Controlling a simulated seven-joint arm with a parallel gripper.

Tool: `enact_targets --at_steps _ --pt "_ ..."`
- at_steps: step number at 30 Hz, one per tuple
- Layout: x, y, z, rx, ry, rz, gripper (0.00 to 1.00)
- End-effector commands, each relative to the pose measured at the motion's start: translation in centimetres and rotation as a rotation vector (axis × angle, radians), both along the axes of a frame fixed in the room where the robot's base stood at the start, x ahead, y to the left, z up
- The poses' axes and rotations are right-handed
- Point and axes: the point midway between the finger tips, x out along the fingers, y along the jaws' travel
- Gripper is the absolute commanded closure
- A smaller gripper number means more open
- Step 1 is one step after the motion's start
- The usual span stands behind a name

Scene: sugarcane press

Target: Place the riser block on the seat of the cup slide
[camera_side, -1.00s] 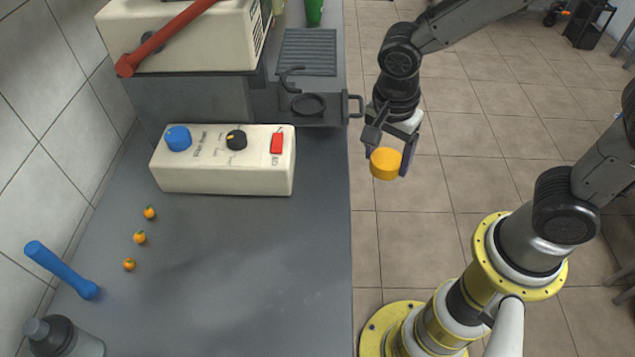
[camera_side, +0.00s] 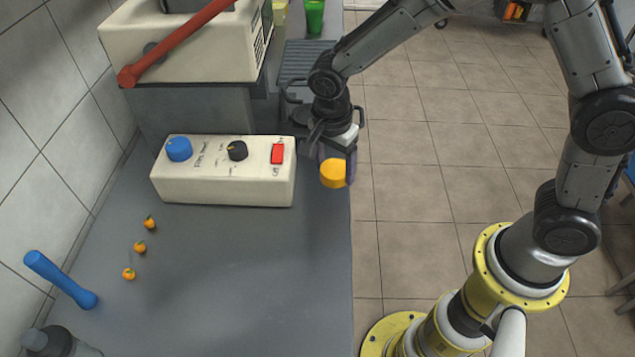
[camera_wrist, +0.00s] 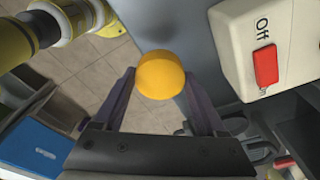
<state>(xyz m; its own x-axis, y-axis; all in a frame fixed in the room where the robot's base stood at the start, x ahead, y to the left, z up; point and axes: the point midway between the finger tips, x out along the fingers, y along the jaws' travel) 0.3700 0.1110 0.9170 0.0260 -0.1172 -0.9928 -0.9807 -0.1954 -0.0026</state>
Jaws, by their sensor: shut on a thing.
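The riser block is an orange-yellow round block (camera_side: 333,173). My gripper (camera_side: 337,163) is shut on it and holds it in the air near the counter's right edge, to the right of the control box. In the wrist view the block (camera_wrist: 161,75) sits between the two finger ends.
A cream control box (camera_side: 225,190) with a blue knob, a black knob and a red switch stands close left of my gripper. The press (camera_side: 190,55) with a red lever (camera_side: 175,45) is behind it. A green cup (camera_side: 314,15) stands at the back. The front counter (camera_side: 250,270) is largely clear.

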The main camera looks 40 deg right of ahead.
Motion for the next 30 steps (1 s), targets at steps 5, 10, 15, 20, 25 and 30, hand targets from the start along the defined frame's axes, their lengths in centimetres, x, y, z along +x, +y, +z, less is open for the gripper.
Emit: enact_targets --at_steps 5,10,15,20,25,30 --pt "2.0 0.6 -2.8 -0.002 0.004 0.001 0.82" --pt "2.8 0.8 -3.7 -0.002 0.003 0.001 0.82" --pt "3.6 1.0 -4.8 -0.002 0.004 0.001 0.82" --pt "3.8 1.1 -7.1 -0.002 0.006 -0.001 0.82" --pt "3.8 1.1 -7.7 0.0 0.001 0.0 0.82" --pt "3.8 1.1 -7.7 0.0 0.002 0.0 0.82"
